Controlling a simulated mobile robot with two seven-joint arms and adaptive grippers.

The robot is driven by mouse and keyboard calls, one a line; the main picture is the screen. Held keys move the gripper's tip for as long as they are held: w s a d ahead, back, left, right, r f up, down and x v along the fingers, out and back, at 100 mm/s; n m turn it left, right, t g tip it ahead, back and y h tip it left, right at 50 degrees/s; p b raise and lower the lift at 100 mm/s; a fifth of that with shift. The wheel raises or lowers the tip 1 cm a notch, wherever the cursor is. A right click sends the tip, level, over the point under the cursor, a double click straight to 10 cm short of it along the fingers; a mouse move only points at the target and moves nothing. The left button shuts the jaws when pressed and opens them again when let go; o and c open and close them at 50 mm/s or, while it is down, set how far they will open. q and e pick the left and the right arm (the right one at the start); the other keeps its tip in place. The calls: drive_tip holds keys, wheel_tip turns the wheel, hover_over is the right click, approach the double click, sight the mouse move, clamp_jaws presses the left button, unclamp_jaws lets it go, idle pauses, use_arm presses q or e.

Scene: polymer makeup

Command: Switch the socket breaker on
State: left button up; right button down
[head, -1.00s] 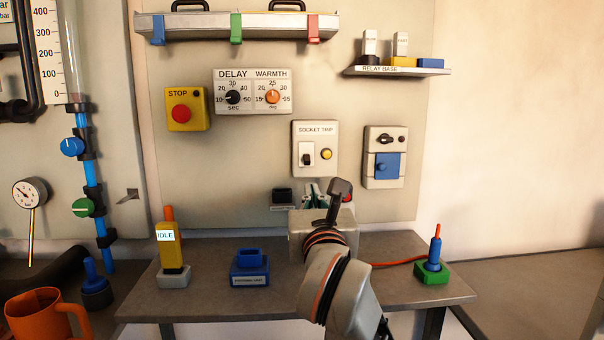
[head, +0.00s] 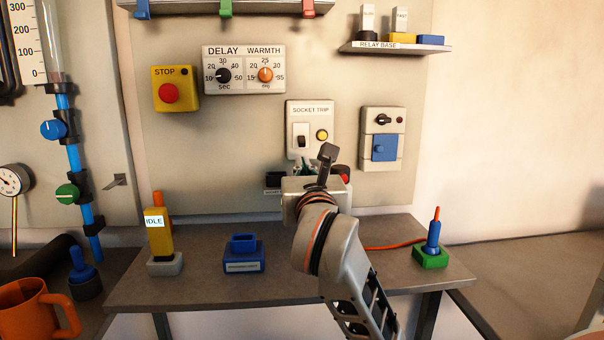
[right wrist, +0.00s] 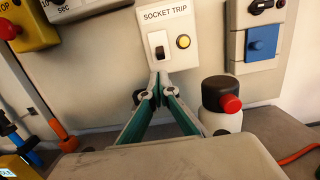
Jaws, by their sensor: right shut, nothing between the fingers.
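The SOCKET TRIP panel (head: 310,117) is a white plate on the back wall board, with a small rocker switch (head: 301,136) and a yellow round button (head: 322,135). I cannot tell surely which way the rocker is set. The right wrist view shows the rocker (right wrist: 158,44) just beyond my right gripper (right wrist: 156,80). The fingers are shut together and empty, with their tips at the panel's lower edge, below the rocker. Whether they touch it is unclear. In the head view, the wrist mostly hides my right gripper (head: 306,168). My left gripper is not in view.
A bottle with a black cap and red nozzle (right wrist: 222,101) stands close right of my fingers. A panel with a blue cover (head: 384,147) is to the right. A yellow STOP box (head: 174,89) and the DELAY/WARMTH dials (head: 244,70) are up left. A bench (head: 200,288) lies below.

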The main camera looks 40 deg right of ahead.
sight(302, 141)
drive_tip(key=b+x, duration=0.1)
drive_tip(key=x, duration=0.3)
drive_tip(key=shift+w+d+f, duration=0.15)
drive_tip(key=shift+w+f, duration=0.05)
drive_tip(key=shift+f, duration=0.05)
drive_tip(key=shift+w+d+r, duration=0.3)
drive_tip(key=shift+w+d, duration=0.1)
drive_tip(key=shift+w, duration=0.2)
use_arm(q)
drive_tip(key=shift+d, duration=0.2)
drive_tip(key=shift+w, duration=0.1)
